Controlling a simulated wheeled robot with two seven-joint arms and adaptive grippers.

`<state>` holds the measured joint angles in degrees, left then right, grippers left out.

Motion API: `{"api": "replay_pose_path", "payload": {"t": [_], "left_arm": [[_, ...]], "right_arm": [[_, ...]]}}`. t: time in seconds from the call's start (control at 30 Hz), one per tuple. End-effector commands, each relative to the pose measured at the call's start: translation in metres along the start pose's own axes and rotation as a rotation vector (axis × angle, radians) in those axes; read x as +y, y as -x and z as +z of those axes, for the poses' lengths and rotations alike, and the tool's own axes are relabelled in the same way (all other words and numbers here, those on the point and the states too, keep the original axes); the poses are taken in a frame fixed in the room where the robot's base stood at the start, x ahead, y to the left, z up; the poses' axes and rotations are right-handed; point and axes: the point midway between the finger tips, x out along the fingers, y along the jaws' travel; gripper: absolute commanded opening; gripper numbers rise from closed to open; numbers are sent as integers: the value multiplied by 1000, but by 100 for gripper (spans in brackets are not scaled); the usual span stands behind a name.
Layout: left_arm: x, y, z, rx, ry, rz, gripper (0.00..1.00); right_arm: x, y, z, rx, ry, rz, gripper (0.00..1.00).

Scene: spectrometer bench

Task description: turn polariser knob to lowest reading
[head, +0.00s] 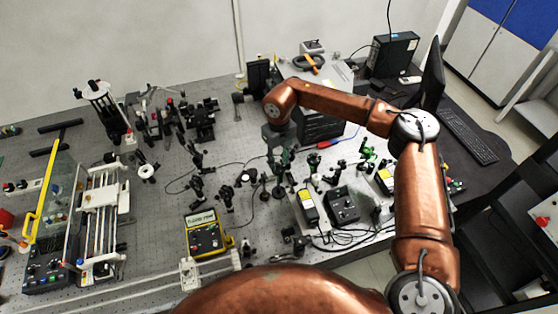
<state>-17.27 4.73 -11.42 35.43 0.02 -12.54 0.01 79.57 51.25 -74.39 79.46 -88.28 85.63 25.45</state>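My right arm comes in from the right and bends down over the optical bench. Its dark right gripper (279,148) points down among small posts and mounts at the middle of the bench. The fingertips are small and merge with the dark parts below, so I cannot tell if they are open, shut or touching anything. A dark optical mount (278,187) stands just below the gripper in the picture. I cannot make out which part is the polariser knob. A yellow meter (205,235) with a lit display lies at the front; its reading is too small to read. My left gripper is out of view.
Several black mounts stand on the grey perforated bench (170,190). A black control box (342,205) with cables sits right of centre. A rail assembly (100,215) and a yellow-edged clear panel (48,195) stand at left. A monitor (432,72) and keyboard (467,136) are at right.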

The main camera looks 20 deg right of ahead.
Motion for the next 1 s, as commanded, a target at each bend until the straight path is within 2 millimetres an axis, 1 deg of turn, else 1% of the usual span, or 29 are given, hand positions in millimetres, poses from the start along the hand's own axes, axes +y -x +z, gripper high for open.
{"api": "replay_pose_path", "payload": {"t": [0.17, 0.4, 0.5, 0.6, 0.77, 1.0], "left_arm": [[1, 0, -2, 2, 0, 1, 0], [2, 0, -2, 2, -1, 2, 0], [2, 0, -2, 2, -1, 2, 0], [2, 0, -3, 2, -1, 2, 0], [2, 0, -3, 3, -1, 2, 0], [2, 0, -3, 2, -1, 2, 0]], "right_arm": [[0, 27, 1, -4, 0, 0, 31], [0, 78, 1, -3, 0, 0, 31], [0, 95, 1, -4, 1, 0, 31], [0, 107, 1, -3, 0, 0, 31], [-1, 116, 0, 0, 0, 0, 31], [-1, 117, 0, 0, 0, 0, 31]]}}
